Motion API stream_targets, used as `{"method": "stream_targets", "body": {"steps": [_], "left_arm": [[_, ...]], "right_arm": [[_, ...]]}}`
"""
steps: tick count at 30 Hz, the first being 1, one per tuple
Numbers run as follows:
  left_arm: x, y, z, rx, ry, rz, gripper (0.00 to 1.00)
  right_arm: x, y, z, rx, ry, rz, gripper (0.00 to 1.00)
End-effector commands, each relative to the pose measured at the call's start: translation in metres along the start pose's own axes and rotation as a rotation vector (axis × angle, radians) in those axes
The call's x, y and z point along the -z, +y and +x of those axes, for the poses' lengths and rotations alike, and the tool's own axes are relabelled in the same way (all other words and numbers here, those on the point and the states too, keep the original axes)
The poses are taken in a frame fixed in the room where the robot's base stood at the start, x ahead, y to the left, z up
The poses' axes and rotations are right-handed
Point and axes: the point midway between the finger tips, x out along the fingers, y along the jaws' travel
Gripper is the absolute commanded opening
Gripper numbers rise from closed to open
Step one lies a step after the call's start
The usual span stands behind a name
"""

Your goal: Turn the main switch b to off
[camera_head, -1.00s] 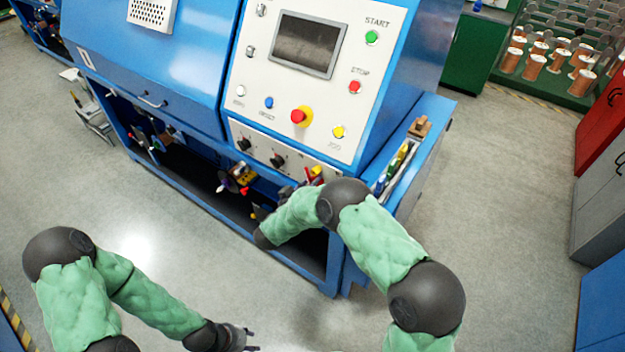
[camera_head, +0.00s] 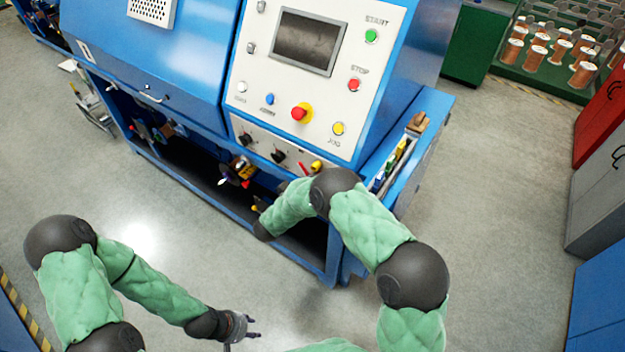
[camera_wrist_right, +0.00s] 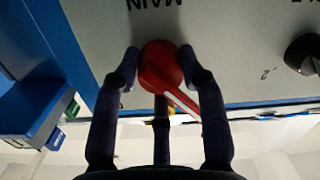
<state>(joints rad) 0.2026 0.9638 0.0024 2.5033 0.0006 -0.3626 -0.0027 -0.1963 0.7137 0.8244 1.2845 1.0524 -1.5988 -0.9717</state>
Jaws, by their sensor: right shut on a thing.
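The main switch is a red rotary knob (camera_wrist_right: 160,67) below the upside-down word MAIN in the right wrist view. A white line on the knob runs down and right there. My right gripper (camera_wrist_right: 161,72) is shut on the knob, with a finger on each side. In the head view a red part (camera_head: 303,168) shows low on the panel's right side, beside a yellow one (camera_head: 317,166). My right arm hides most of this gripper there. My left gripper (camera_head: 255,327) is open and empty over the floor. The switch's position marks cannot be read.
The blue machine's white control panel (camera_head: 262,110) carries a screen, buttons and black knobs (camera_head: 278,156). Another black knob (camera_wrist_right: 303,53) is beside the switch in the wrist view. A tool tray (camera_head: 393,168) is on the right ledge. The floor in front is clear.

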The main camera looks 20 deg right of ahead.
Motion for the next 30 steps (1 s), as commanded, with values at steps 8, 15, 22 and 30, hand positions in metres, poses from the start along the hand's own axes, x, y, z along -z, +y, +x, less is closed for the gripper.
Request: {"method": "stream_targets", "body": {"steps": [8, 15, 22, 30], "left_arm": [[0.0, 0.0, 0.001, 0.0, 0.0, 0.0, 0.4], [0.0, 0.0, 0.0, 0.0, 0.0, 0.0, 0.4], [0.0, 0.0, 0.0, 0.0, 0.0, 0.0, 0.4], [0.0, 0.0, 0.0, 0.0, 0.0, 0.0, 0.4]], "right_arm": [[-0.013, -0.001, -0.003, 0.008, -0.018, -0.017, 0.65], [-0.007, -0.001, -0.001, 0.004, -0.01, -0.009, 0.65], [-0.004, 0.0, -0.001, 0.002, -0.005, -0.004, 0.65], [-0.002, -0.001, -0.02, 0.005, -0.002, -0.004, 0.65]]}}
